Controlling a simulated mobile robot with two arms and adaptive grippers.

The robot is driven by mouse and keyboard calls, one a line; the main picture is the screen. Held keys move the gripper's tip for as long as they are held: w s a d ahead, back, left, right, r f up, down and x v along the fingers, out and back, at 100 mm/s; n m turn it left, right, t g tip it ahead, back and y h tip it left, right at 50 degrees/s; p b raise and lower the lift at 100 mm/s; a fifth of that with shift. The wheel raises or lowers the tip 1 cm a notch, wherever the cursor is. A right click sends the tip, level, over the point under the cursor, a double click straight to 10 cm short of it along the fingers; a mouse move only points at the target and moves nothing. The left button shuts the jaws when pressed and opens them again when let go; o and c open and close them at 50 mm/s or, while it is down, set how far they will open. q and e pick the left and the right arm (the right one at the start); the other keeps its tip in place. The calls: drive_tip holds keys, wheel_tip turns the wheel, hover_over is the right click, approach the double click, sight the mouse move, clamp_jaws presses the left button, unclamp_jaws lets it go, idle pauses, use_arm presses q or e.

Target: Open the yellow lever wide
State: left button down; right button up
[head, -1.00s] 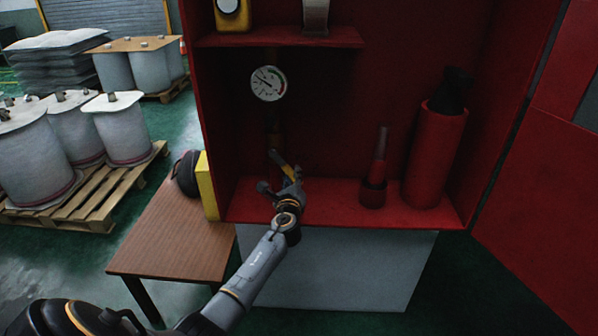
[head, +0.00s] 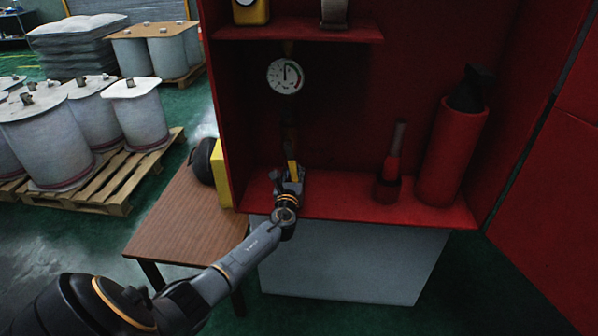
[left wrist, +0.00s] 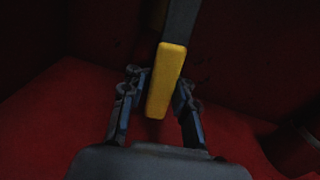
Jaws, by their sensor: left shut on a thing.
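The yellow lever (head: 291,170) is inside the red cabinet, below the round gauge (head: 285,76), and points down in the head view. In the left wrist view its yellow end (left wrist: 166,80) hangs from a dark arm and lies between the two fingers. My left gripper (head: 287,180) is shut on the lever's lower end, just above the cabinet floor. The gripper's fingers also show in the left wrist view (left wrist: 158,100). The gripper hides part of the lever's tip in the head view. My right gripper is not in view.
The red cabinet floor (head: 335,205) bears a small red-handled item (head: 392,160) and a red cylinder (head: 452,150) at right. A shelf (head: 320,35) is above. A wooden table (head: 185,225) stands at left with earmuffs (head: 204,160). The open cabinet door (head: 545,190) is at right.

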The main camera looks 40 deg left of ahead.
use_arm(q)
drive_tip(key=shift+s+a+f, duration=0.2)
drive_tip(key=shift+s+f, duration=0.1)
drive_tip(key=shift+f, duration=0.35)
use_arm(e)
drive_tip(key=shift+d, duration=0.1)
use_arm(q)
drive_tip(key=c, duration=1.3)
unclamp_jaws()
drive_tip(key=shift+s, duration=0.1)
drive_tip(key=shift+o, duration=0.7)
drive_tip(key=shift+s+r, duration=0.3)
drive_tip(key=shift+s, duration=0.05)
drive_tip(key=shift+s+r, duration=0.35)
drive_tip(key=shift+r, duration=0.05)
drive_tip(key=shift+w+d+f, duration=0.15)
drive_tip(key=shift+w+f, duration=0.05)
drive_tip(key=shift+s+d, duration=0.1)
drive_tip(key=shift+d, duration=0.1)
drive_tip(key=v, duration=1.1)
drive_tip(key=shift+s, duration=0.5)
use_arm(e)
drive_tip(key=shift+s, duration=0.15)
use_arm(q)
drive_tip(key=shift+r, duration=0.1)
